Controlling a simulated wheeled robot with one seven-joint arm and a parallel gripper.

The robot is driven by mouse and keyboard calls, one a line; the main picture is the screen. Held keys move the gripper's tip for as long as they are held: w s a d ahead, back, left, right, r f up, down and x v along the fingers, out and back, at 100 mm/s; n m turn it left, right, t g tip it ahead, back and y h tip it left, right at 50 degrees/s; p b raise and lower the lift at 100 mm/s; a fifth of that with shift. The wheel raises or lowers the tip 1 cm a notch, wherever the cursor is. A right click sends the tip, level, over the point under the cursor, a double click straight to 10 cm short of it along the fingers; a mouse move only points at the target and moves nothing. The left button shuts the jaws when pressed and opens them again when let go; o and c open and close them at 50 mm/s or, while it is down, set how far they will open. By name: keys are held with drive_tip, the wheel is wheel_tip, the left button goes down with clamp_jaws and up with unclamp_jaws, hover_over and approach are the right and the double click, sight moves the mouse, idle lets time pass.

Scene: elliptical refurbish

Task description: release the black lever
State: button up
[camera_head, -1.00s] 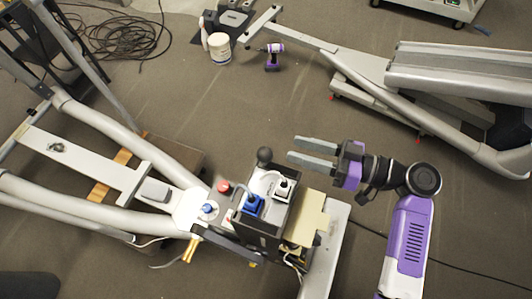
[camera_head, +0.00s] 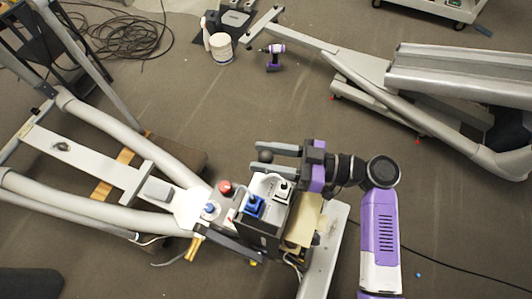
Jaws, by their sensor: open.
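The black lever's round knob (camera_head: 265,156) stands at the back left corner of the control box (camera_head: 258,236) in the head view. My gripper (camera_head: 256,158) comes in from the right with its two grey fingers pointing left. The fingers are apart, one above the knob and one below it in the picture, so the knob shows between them. I cannot tell whether either finger touches it. The lever's shaft is mostly hidden by the lower finger.
Grey elliptical tubes (camera_head: 125,135) extend left. A white bucket (camera_head: 221,48) and a purple drill (camera_head: 273,57) lie on the open floor behind.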

clamp_jaws()
idle(1.4)
